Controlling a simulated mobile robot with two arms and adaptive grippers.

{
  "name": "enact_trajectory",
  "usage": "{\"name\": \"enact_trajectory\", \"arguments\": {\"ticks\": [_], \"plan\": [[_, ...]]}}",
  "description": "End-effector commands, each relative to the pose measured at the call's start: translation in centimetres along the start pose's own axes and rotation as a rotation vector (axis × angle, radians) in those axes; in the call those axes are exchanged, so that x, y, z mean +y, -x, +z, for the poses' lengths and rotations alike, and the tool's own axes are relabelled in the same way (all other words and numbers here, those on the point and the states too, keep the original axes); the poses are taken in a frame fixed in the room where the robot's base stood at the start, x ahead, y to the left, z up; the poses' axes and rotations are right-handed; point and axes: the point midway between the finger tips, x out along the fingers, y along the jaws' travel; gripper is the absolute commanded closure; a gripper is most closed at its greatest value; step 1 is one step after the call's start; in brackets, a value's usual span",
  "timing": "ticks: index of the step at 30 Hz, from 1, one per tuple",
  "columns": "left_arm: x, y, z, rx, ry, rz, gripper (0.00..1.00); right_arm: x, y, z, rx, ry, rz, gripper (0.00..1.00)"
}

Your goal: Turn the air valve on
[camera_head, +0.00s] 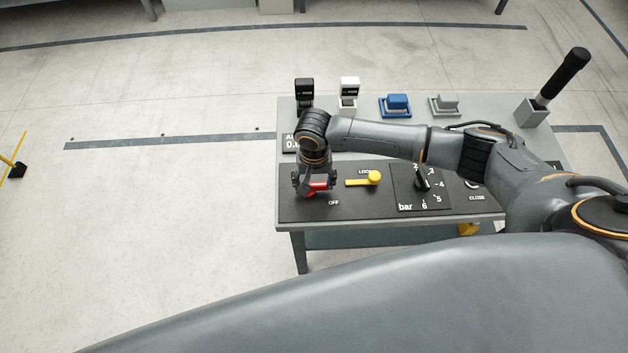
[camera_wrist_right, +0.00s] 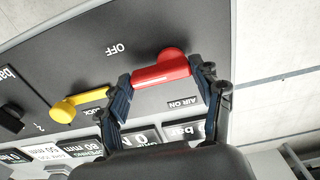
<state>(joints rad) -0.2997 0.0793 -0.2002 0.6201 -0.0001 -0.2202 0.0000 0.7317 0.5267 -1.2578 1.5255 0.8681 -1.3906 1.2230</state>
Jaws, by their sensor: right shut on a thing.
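The red air valve handle (camera_head: 318,186) sits at the left end of the dark control panel (camera_head: 346,207). In the right wrist view the red handle (camera_wrist_right: 160,75) shows between my fingers, with its round end by the right finger. The OFF label (camera_wrist_right: 118,48) is on one side of it and the AIR ON label (camera_wrist_right: 182,102) on the other. My right gripper (camera_head: 315,184) is over the handle, and in the wrist view its fingers (camera_wrist_right: 161,73) are shut on it. The fingers partly hide the handle in the head view. My left gripper is not in view.
A yellow lock lever (camera_head: 363,181) stands just right of the valve. Black, white, blue and grey devices line the table's back edge. A black-handled stick (camera_head: 562,75) rises from a holder at back right.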

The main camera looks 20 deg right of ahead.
Motion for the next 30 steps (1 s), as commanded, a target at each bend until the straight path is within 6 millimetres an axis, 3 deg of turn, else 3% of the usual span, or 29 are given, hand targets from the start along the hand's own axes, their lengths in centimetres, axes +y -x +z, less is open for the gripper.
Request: {"name": "enact_trajectory", "arguments": {"ticks": [11, 30], "plan": [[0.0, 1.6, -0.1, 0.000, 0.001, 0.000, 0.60, 0.0, 0.2, -0.1, -0.002, 0.148, 0.001, 0.66], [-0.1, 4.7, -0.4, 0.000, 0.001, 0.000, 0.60, -0.4, 0.1, -0.9, -0.003, 0.739, 0.000, 0.66]]}}
